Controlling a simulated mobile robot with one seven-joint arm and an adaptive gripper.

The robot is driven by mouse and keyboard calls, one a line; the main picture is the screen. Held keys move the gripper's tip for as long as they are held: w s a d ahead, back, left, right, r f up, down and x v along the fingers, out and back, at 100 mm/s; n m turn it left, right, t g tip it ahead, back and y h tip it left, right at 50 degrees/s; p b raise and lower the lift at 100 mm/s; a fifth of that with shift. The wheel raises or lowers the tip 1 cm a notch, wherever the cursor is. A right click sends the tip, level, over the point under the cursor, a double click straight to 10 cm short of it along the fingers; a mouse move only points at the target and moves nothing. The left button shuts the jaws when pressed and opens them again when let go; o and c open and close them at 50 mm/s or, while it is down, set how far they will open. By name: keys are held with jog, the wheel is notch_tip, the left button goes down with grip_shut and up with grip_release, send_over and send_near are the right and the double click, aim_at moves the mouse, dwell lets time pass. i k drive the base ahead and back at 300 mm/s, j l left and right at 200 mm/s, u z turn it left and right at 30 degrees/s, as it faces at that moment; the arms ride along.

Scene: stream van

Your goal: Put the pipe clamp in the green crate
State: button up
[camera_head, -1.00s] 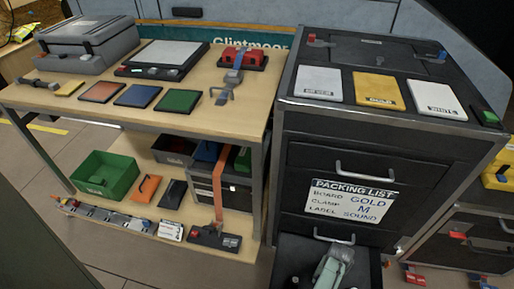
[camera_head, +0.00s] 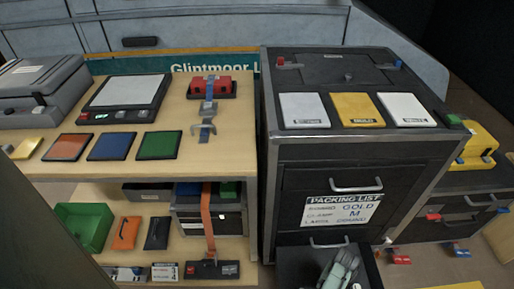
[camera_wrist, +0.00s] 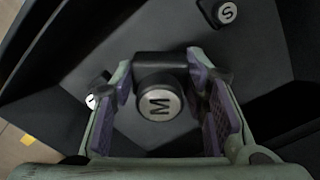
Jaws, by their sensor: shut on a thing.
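The pipe clamp (camera_wrist: 160,105) is a dark piece with a round pale face marked M, in the middle of the wrist view. My gripper (camera_wrist: 158,78) has its purple-padded fingers on both sides of it and is shut on it. In the head view my gripper (camera_head: 340,268) is down in the open bottom drawer (camera_head: 288,262) of the dark cabinet; the clamp cannot be made out there. The green crate (camera_head: 84,225) stands on the lower shelf of the wooden bench, at the left.
Other round-faced pieces lie near my gripper: one marked S (camera_wrist: 226,12), another partly hidden (camera_wrist: 93,100). An orange strap (camera_head: 208,222) hangs before the lower shelf. An orange item (camera_head: 125,232) lies beside the crate.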

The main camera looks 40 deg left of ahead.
aim_at(89, 233)
jog(key=k+j, duration=0.1)
jog(key=j, duration=0.2)
jog(key=k+j, duration=0.1)
jog(key=j, duration=0.25)
jog(key=k+j, duration=0.1)
jog(key=j, duration=0.2)
jog(key=k+j+u, duration=0.3)
jog(key=j, duration=0.6)
jog(key=k+j+u, duration=0.1)
jog(key=j+u, duration=0.25)
jog(key=j, duration=0.5)
jog(key=j+u, duration=0.3)
jog(key=j, duration=0.65)
jog(key=i+j, duration=0.15)
jog(key=j, duration=0.2)
jog(key=i+j+z, duration=0.1)
jog(key=j, duration=0.25)
